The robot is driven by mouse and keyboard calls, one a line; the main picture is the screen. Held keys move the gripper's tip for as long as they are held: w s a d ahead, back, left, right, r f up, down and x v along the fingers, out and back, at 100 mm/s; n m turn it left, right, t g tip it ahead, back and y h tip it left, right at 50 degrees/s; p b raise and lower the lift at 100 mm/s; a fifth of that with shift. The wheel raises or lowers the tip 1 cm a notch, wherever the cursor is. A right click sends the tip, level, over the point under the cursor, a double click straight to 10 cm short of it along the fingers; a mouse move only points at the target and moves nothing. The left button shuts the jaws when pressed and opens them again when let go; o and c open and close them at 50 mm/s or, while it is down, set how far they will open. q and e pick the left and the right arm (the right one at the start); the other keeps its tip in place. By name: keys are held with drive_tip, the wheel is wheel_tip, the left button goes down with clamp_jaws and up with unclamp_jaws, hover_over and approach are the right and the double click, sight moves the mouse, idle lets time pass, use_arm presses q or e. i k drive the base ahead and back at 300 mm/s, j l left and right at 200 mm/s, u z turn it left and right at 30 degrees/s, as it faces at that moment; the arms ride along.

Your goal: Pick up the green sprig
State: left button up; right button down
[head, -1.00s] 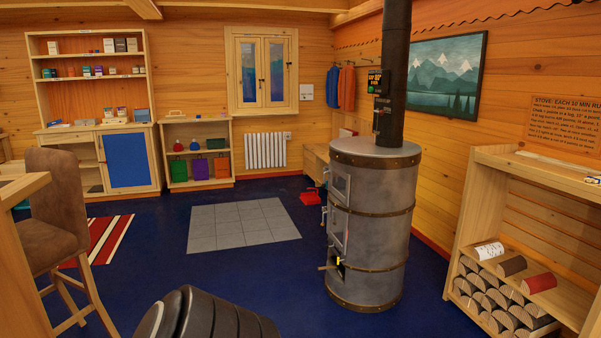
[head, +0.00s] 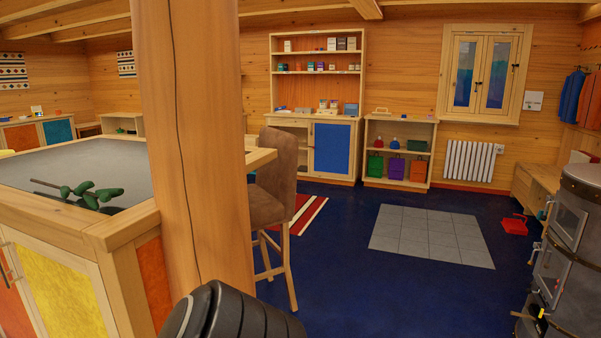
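A green sprig (head: 86,192) with a thin dark stem and several green lobes lies on the grey top of the wooden counter (head: 124,226) at the left. Its right end lies by a dark patch or flat dark thing that I cannot make out. Neither of my grippers shows in the head view, so nothing can be told of their opening or of what they hold.
A thick wooden post (head: 197,150) stands at the counter's right side. A brown bar stool (head: 272,195) is just beyond it. The metal stove (head: 577,235) is at the right edge.

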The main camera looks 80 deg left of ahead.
sight(105, 195)
drive_tip(key=u, duration=3.8)
drive_tip(key=i+j+u, duration=0.6)
drive_tip(key=i, duration=0.15)
drive_tip(key=i+u, duration=0.6)
drive_tip(key=i, duration=0.95)
drive_tip(key=i+j+z, duration=0.2)
drive_tip(key=i, duration=0.35)
drive_tip(key=i+z, duration=0.2)
drive_tip(key=i, duration=0.35)
drive_tip(key=j, duration=0.1)
